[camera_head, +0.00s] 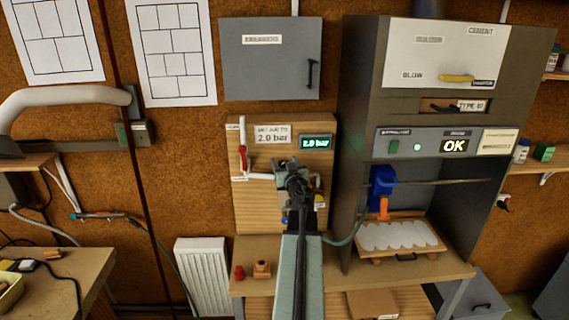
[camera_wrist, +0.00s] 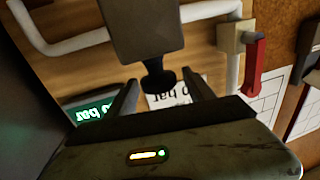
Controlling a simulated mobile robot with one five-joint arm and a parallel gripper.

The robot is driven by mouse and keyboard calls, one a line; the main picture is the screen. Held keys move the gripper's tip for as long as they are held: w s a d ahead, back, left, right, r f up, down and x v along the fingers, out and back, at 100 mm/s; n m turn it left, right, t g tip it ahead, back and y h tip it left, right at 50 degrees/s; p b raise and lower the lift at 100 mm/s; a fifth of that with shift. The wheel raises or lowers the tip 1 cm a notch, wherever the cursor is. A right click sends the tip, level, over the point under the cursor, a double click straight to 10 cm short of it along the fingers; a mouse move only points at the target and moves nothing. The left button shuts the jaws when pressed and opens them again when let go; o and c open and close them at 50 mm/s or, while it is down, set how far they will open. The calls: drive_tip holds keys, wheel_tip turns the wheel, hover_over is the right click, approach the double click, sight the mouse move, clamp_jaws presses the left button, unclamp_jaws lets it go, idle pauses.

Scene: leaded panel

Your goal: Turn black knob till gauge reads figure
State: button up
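A wooden board (camera_head: 250,207) on the wall carries the gauge, a green-lit display (camera_head: 316,142) reading 2.0 bar. A white card (camera_head: 272,134) beside it also shows 2.0 bar; its upper line is too small to read surely. My gripper (camera_head: 290,168) is in front of the board, below card and display, and hides the knob in the head view. In the wrist view the black knob (camera_wrist: 158,76), below a dark block (camera_wrist: 145,28), lies between the fingers of my gripper (camera_wrist: 163,95). The fingers are apart, with gaps showing on both sides of the knob.
A red-handled valve (camera_head: 243,158) on a white pipe is left of my gripper. A grey cabinet (camera_head: 270,60) hangs above. Below, a bench holds a small red object (camera_head: 239,272).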

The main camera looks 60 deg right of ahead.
drive_tip(key=c, duration=1.1)
drive_tip(key=shift+m+g+h, duration=0.4)
drive_tip(key=shift+g, duration=0.1)
drive_tip(key=o, duration=1.4)
drive_tip(key=shift+c, duration=0.2)
